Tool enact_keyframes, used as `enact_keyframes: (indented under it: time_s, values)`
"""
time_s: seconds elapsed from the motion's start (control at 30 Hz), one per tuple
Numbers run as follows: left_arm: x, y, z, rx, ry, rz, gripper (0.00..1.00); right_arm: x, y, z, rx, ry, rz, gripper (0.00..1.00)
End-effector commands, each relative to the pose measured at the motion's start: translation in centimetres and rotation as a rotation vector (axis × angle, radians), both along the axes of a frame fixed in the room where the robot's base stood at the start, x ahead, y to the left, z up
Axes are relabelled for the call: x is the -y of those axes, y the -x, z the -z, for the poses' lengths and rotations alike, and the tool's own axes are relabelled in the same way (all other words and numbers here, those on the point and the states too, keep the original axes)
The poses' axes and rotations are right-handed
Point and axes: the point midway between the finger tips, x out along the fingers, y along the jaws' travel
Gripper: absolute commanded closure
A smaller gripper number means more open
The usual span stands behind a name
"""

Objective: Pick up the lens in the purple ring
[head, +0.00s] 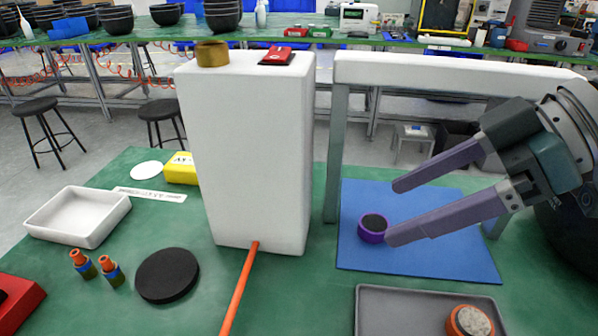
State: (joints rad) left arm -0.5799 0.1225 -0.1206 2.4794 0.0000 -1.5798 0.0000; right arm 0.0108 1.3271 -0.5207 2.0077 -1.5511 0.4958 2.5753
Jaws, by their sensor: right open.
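The lens in the purple ring (373,228) sits on the blue mat (430,257) at right of centre. Its dark round face points up inside the purple rim. My right gripper (392,213) comes in from the right with its two long purple-grey fingers apart and empty. The tip of the lower finger appears beside the ring's right edge, and the upper fingertip appears above and behind it. I cannot tell whether a finger touches the ring. My left gripper is not in view.
A tall white block (250,150) stands left of the mat, with a white-topped frame (450,72) behind it. A grey tray (400,312) with an orange-rimmed disc (469,321) lies in front. An orange rod (240,290), black disc (167,275) and white tray (78,216) are left.

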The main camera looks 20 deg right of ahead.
Motion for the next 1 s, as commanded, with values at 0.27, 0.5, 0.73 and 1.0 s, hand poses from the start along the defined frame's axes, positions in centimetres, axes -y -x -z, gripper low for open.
enact_keyframes:
  time_s: [0.27, 0.5, 0.73, 1.0]
  values:
    - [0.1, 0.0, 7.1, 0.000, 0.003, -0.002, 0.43, 9.5, 2.1, 9.4, -0.248, 0.293, 0.163, 0.10]
    - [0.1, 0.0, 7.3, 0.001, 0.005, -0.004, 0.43, 9.7, 1.1, 9.6, -0.272, 0.319, 0.195, 0.10]
    - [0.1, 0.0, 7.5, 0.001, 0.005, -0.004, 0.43, 7.4, -1.9, 9.4, -0.271, 0.317, 0.192, 0.10]
    - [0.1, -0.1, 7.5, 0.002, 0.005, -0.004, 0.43, 6.2, -3.6, 9.5, -0.276, 0.321, 0.193, 0.10]
